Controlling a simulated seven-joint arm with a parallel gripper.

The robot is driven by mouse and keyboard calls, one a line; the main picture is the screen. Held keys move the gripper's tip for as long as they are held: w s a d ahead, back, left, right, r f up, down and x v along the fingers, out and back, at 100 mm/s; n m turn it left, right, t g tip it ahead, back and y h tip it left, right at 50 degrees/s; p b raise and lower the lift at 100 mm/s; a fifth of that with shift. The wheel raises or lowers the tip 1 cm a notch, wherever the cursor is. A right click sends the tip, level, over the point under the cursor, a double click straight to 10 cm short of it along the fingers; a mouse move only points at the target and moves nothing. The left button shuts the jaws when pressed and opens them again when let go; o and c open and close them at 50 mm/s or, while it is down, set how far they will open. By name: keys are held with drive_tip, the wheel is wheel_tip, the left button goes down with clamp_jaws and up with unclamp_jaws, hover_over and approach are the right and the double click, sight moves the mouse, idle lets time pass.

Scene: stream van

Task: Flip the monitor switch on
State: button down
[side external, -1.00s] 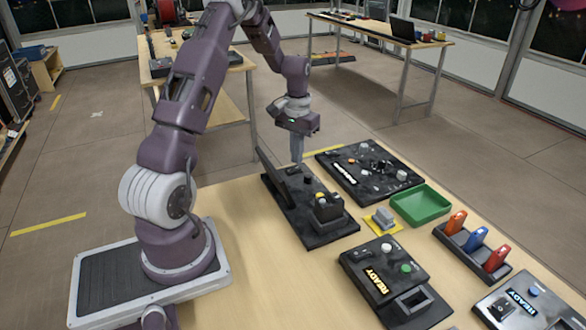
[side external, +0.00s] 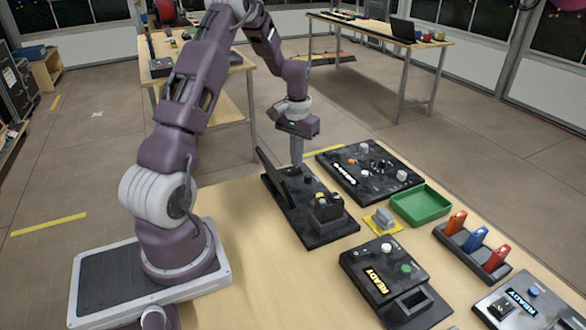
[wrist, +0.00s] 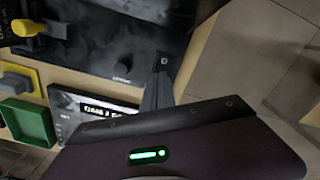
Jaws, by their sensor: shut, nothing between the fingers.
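A black console (side external: 300,215) lies on the table in the side view, with an upright dark screen (side external: 272,178) along its left edge. The label is too small to read, and I cannot tell the switch's position. My gripper (side external: 297,166) is shut and empty, pointing down over the far end of the console. In the wrist view its fingertips (wrist: 162,62) are to the right of the knob, apart from it.
A yellow lever (wrist: 28,27) stands on the same console. Another black panel (side external: 365,170) lies close to its right. A green tray (side external: 421,205), a grey block on a yellow base (side external: 383,218), a READY panel (side external: 395,280) and a rack of coloured handles (side external: 474,245) fill the right side.

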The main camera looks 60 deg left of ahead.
drive_tip(key=shift+f, duration=0.55)
drive_tip(key=shift+r, duration=3.45)
drive_tip(key=s+d+r+m+t, duration=0.1)
drive_tip(key=s+d+r+m, duration=0.15)
drive_tip(key=d+r, duration=0.65)
drive_tip(key=s+d+r+m+t, duration=0.15)
drive_tip(key=s+d+r, duration=0.35)
drive_tip(key=d, duration=0.5)
drive_tip(key=s+d+r+m+t, duration=0.1)
drive_tip(key=s+d+m+t, duration=0.1)
drive_tip(key=s+d, duration=0.7)
drive_tip(key=s+t, duration=0.1)
drive_tip(key=s, duration=0.2)
drive_tip(key=shift+s+d+r, duration=0.25)
drive_tip(key=shift+d, duration=0.1)
drive_tip(key=c, duration=2.2)
unclamp_jaws()
